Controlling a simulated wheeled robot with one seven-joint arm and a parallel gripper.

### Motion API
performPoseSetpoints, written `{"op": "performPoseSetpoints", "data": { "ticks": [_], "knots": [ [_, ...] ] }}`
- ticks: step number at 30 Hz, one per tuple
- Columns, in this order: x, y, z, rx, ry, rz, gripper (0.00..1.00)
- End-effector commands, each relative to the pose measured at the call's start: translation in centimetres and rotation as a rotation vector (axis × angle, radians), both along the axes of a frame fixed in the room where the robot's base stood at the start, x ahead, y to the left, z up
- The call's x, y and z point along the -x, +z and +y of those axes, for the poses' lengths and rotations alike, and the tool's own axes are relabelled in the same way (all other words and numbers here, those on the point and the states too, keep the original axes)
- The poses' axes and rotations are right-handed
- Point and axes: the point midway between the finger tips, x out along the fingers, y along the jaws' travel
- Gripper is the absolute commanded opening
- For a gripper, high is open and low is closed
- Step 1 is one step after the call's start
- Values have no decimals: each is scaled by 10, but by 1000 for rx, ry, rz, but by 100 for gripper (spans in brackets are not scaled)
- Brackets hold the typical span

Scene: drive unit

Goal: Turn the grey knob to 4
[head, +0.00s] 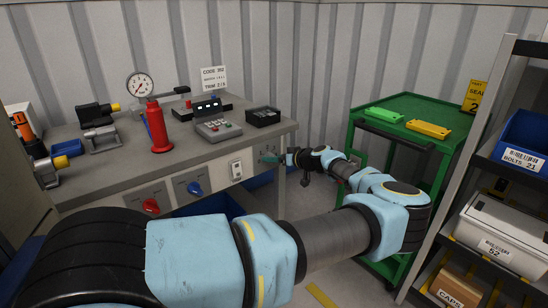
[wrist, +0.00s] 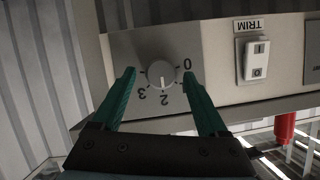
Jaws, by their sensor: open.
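The grey knob (wrist: 161,73) is round and sits on a grey panel (wrist: 126,43) in the wrist view, which shows the panel upside down. Printed 0, 2 and 3 show around it. The other marks are hidden, seemingly behind the fingers. A pale line on the knob points down in the picture, toward the 2. My gripper (wrist: 159,74) is open, its teal fingers on either side of the knob. I cannot tell whether they touch it. In the head view my gripper (head: 268,157) is at the bench front's right end, and the knob is hidden.
A white rocker switch (wrist: 256,60) labelled TRIM is beside the knob panel. Red (head: 151,206) and blue (head: 194,188) knobs are further left on the bench front. A green cart (head: 405,135) stands right of my arm, and a shelf rack with bins is at far right.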

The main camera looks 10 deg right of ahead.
Motion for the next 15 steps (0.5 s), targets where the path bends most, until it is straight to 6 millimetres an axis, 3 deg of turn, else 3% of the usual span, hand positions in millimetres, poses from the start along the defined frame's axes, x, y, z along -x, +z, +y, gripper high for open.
{"op": "performPoseSetpoints", "data": {
  "ticks": [11, 15],
  "knots": [
    [-6, -4, 4, 0, 0, 1, 76],
    [-6, -4, 4, 0, 0, 1, 63]
  ]
}}
